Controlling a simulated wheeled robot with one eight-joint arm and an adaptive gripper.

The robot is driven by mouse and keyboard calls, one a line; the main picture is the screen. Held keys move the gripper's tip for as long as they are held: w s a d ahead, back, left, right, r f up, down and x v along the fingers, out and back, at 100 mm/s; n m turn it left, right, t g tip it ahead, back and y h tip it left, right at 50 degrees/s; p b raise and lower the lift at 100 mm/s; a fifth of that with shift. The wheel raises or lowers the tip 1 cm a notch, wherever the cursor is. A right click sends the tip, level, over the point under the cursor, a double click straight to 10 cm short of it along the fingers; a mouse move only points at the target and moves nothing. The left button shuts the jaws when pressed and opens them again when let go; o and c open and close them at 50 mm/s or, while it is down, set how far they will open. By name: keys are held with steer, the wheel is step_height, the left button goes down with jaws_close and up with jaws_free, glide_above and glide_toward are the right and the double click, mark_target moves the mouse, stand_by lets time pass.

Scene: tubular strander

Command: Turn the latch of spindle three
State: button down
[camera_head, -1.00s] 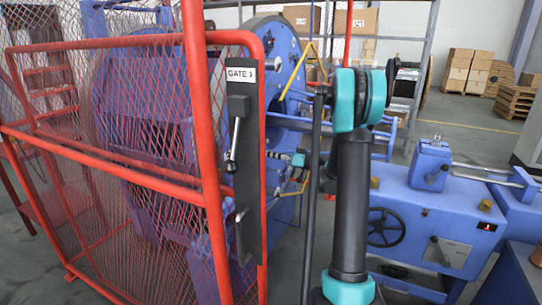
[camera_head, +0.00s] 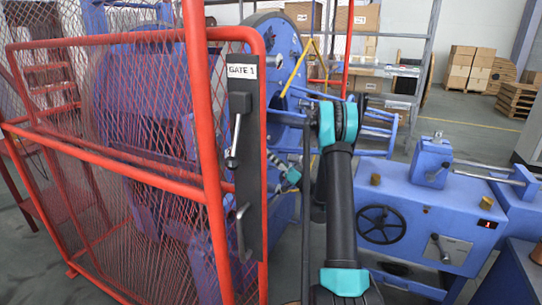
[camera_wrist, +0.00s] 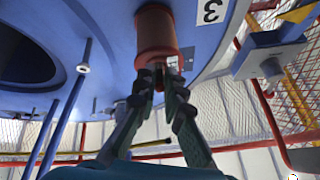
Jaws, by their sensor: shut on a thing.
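In the wrist view, a red cylinder (camera_wrist: 156,35) stands out from the blue disc (camera_wrist: 100,22), beside a white plate marked 3 (camera_wrist: 210,10). My gripper (camera_wrist: 159,82) is at the near end of the red cylinder. Its two fingers are shut on a small dark latch (camera_wrist: 159,78) there, which they mostly hide. The turn angle of the latch cannot be told. In the head view, the blue strander disc (camera_head: 277,40) stands behind the gate, and the latch and my fingertips cannot be made out.
The red mesh gate (camera_head: 212,150), labelled GATE 1, stands close left of my arm. A blue machine with a handwheel (camera_head: 380,225) stands on the right. In the wrist view, a blue bracket (camera_wrist: 268,52) is at the right and blue rods (camera_wrist: 68,115) at the left.

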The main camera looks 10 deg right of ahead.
steer(key=shift+w+f+t+y, duration=0.1)
steer(key=shift+f+t+y, duration=0.15)
steer(key=shift+y, duration=0.25)
steer(key=c, duration=1.6)
jaws_free()
steer(key=shift+r, duration=0.1)
step_height(320, 180, up, 10)
steer(key=shift+f, duration=0.1)
